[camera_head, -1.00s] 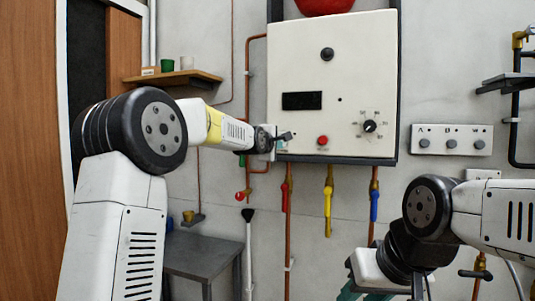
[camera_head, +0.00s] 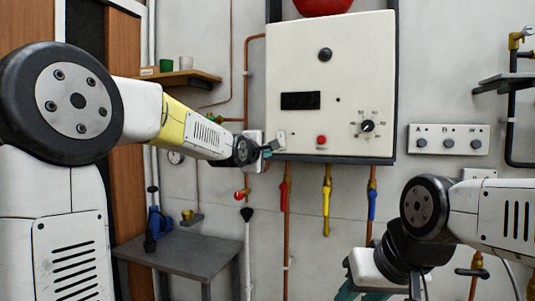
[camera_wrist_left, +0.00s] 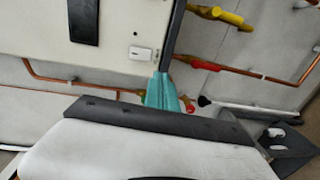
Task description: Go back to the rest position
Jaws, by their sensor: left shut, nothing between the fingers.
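My left gripper (camera_head: 274,147) is shut and empty, with teal fingers, just below and left of a small white switch (camera_head: 281,138) at the lower left corner of the white boiler cabinet (camera_head: 350,80). In the left wrist view its closed teal fingers (camera_wrist_left: 160,91) show near the cabinet's dark lower edge. I cannot tell from the views whether they touch the cabinet. My right gripper (camera_head: 360,291) shows only as teal parts at the bottom of the head view, cut off by the frame. Its fingertips are out of sight.
Pipes with a red valve handle (camera_head: 284,193), a yellow one (camera_head: 326,207) and a blue one (camera_head: 372,203) run below the cabinet. A grey table (camera_head: 185,250) stands lower left, a wooden shelf (camera_head: 180,78) above. A panel with knobs (camera_head: 449,139) is right.

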